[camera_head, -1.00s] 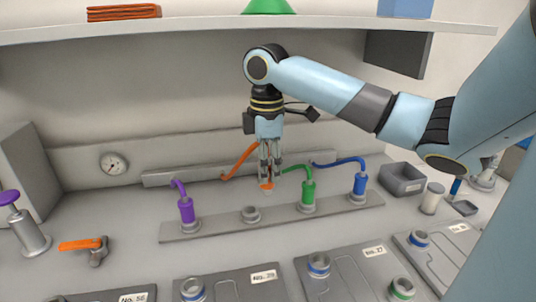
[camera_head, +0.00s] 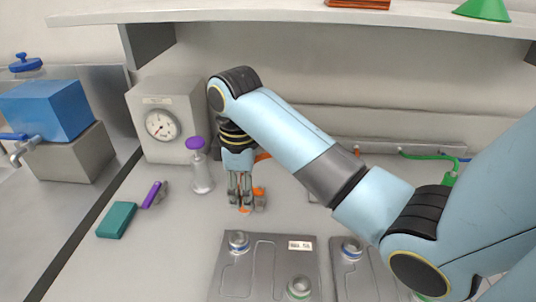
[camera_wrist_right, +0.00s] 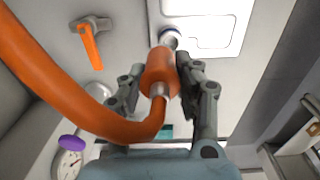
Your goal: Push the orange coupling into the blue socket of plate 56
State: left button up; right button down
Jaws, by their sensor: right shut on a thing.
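My right gripper (camera_head: 240,202) points down behind plate 56 (camera_head: 228,285). In the wrist view it (camera_wrist_right: 165,95) is shut on the orange coupling (camera_wrist_right: 158,70), with the orange hose (camera_wrist_right: 45,65) curving off to the left. In the head view the coupling (camera_head: 246,209) shows only as a bit of orange at the fingertips. The blue socket (camera_head: 238,242) stands at the back left of plate 56, in front of the gripper. It also shows just beyond the coupling's end in the wrist view (camera_wrist_right: 171,38); the two look apart. My left gripper is not in view.
An orange-handled valve (camera_head: 259,197) stands close beside the gripper. A purple-topped plunger (camera_head: 200,172) and a gauge box (camera_head: 180,115) are behind left. A green socket (camera_head: 299,287) sits on plate 56; another plate (camera_head: 362,280) lies to its right. A shelf (camera_head: 280,14) hangs above.

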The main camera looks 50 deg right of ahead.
aim_at(245, 213)
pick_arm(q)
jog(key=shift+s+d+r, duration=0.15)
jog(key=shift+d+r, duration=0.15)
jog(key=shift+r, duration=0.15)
pick_arm(e)
notch_tip(245, 213, down, 6)
jog(key=a, duration=0.2)
jog(key=shift+a+r, duration=0.2)
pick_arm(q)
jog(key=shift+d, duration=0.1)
pick_arm(e)
jog(key=shift+w+f, duration=0.1)
jog(key=shift+f, duration=0.15)
dwell(0.4)
jog(key=shift+f, duration=0.45)
jog(key=shift+f, duration=0.2)
jog(key=shift+f, duration=0.2)
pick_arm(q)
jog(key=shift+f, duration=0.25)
pick_arm(e)
jog(key=shift+f, duration=0.55)
